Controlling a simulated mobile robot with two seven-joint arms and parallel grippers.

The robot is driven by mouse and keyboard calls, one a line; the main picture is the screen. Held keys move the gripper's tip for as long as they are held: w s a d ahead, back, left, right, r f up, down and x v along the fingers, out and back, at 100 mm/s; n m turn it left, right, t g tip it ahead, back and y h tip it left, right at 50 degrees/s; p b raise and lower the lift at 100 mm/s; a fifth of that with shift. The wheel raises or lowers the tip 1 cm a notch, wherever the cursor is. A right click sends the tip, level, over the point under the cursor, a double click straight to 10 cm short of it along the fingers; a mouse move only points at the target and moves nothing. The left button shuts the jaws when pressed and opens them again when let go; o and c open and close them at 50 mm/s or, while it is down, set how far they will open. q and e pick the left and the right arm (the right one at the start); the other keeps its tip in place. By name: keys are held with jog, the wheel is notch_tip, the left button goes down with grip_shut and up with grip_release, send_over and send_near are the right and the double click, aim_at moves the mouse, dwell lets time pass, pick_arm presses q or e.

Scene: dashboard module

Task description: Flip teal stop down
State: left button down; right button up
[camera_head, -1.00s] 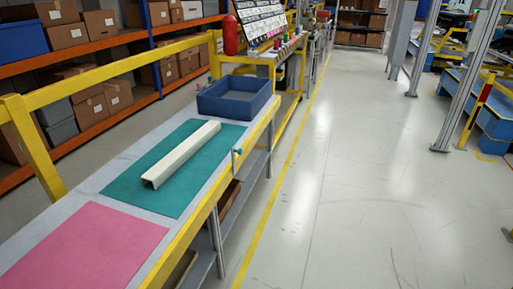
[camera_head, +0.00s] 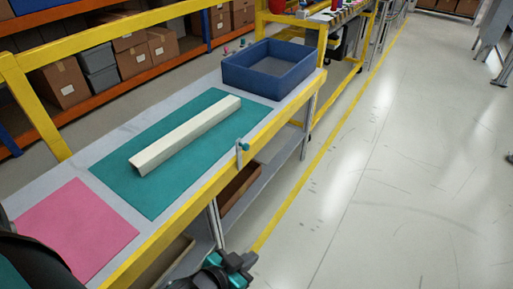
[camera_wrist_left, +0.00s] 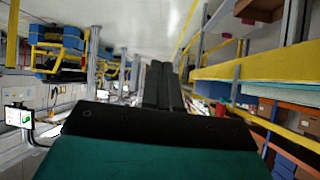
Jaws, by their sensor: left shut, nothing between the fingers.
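The teal stop (camera_head: 243,146) is a small teal-headed piece on a pale upright bracket at the bench's yellow front edge, beside the teal mat. It stands up above the rail. My left gripper (camera_head: 238,262) is at the bottom of the head view, below and apart from the stop, on the aisle side of the bench. Its dark fingers (camera_wrist_left: 163,86) are together and empty in the left wrist view. I cannot make out the stop in the wrist view. My right gripper is not in view.
A pale channel-shaped bar (camera_head: 185,135) lies on the teal mat (camera_head: 120,165). A pink mat (camera_head: 75,228) lies nearer, and a blue bin (camera_head: 290,83) stands at the far end. The yellow rail (camera_head: 185,215) edges the bench. The aisle floor (camera_head: 400,180) is clear.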

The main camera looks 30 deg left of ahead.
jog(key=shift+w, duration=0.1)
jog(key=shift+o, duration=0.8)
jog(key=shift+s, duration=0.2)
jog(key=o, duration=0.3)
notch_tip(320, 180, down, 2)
jog(key=b, duration=0.2)
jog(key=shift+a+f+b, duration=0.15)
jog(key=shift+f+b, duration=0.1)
jog(key=shift+b, duration=0.05)
pick_arm(q)
jog(key=w+a+n+t+y+b, duration=0.1)
jog(key=w+a+n+t+b, duration=0.2)
jog(key=a+n, duration=0.5)
jog(key=w+a+r+n+t+y+b, duration=0.1)
jog(key=w+a+n+t+b, duration=0.3)
jog(key=w+a+n, duration=0.4)
jog(key=shift+w+a+n+t+y, duration=0.25)
jog(key=shift+n+t+y, duration=0.6)
jog(key=shift+n, duration=2.05)
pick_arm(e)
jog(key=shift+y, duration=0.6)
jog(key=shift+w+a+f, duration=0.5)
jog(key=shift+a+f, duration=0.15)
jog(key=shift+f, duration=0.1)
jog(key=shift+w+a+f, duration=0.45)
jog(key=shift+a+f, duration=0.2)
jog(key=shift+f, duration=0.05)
